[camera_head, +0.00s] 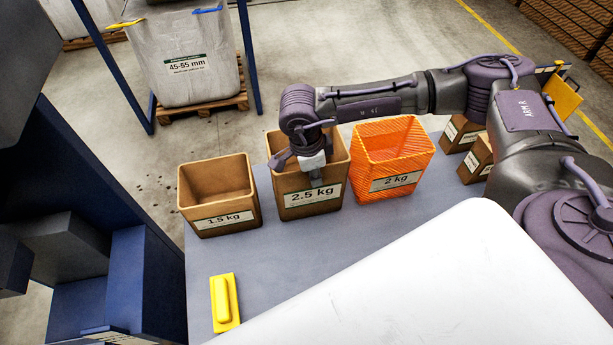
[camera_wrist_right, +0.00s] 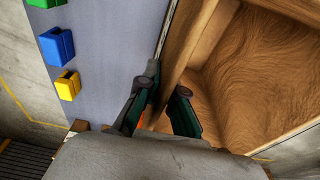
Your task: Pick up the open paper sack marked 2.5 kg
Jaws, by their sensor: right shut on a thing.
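The open brown paper sack marked 2.5 kg (camera_head: 296,203) stands upright on the grey table, between the 1.5 kg sack and the orange 2 kg bag. In the right wrist view the two dark green fingers (camera_wrist_right: 160,110) straddle the sack's wall (camera_wrist_right: 190,45), one outside and one inside. The gripper is shut on that wall. The inside of the sack looks empty, and its floor shows brown and creased. My left gripper is not in view.
An open brown 1.5 kg sack (camera_head: 218,190) stands to the left, and an orange mesh 2 kg bag (camera_head: 392,160) close to the right. Small labelled boxes (camera_head: 462,133) stand at the far right. A yellow block-like tool (camera_head: 224,302) lies in front. The grey table (camera_head: 270,250) is otherwise clear there.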

